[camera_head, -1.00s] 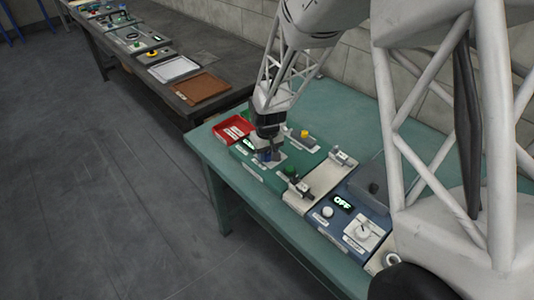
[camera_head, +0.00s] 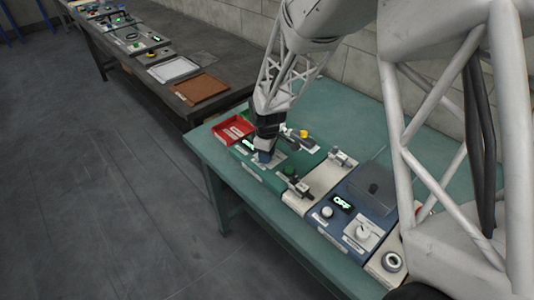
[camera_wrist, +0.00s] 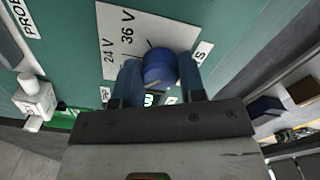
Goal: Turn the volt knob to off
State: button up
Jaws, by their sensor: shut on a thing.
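The blue volt knob (camera_wrist: 158,68) sits on a white dial plate (camera_wrist: 120,38) printed "24 V" and "36 V" in the wrist view. More lettering at the plate's right is partly hidden, and I cannot read where the knob points. My gripper (camera_wrist: 159,72) is shut on the knob, one blue finger on each side. In the head view my gripper (camera_head: 264,154) reaches down onto the green panel (camera_head: 252,169) and mostly covers the knob.
A red tray (camera_head: 232,130) lies left of the green panel. A yellow knob (camera_head: 303,134), a dark-handled part (camera_head: 290,171) and a blue panel (camera_head: 325,213) with an "OFF" display (camera_head: 342,204) stand nearby. In the wrist view a white block (camera_wrist: 36,98) stands at left.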

dwell(0.4)
jog(key=o, duration=0.9)
jog(key=shift+r, duration=3.9)
